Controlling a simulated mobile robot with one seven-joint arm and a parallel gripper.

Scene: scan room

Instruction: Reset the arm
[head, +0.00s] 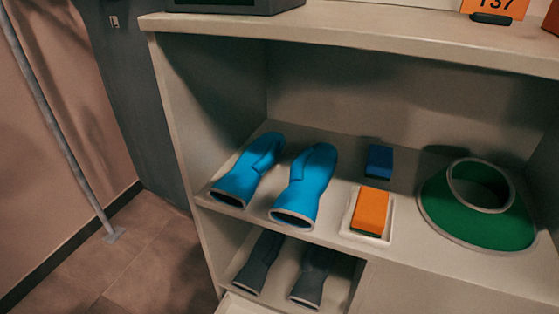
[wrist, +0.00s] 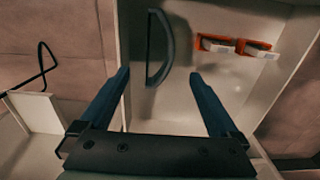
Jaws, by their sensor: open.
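My gripper (wrist: 158,78) shows only in the wrist view. Its two dark fingers are spread wide apart, with nothing between their tips. Beyond the fingers is a pale surface (wrist: 185,30) that carries a dark curved handle (wrist: 152,48), which lies between the fingers in the picture; I cannot tell the distance. No part of the arm shows in the head view.
The head view shows a shelf unit (head: 340,32) with two blue gloves (head: 305,182), a blue block (head: 379,161), an orange block (head: 371,210) on a white tray (head: 386,239) and a green collar (head: 487,228). Dark gloves (head: 259,262) lie below. Orange-and-white items (wrist: 217,44) show in the wrist view.

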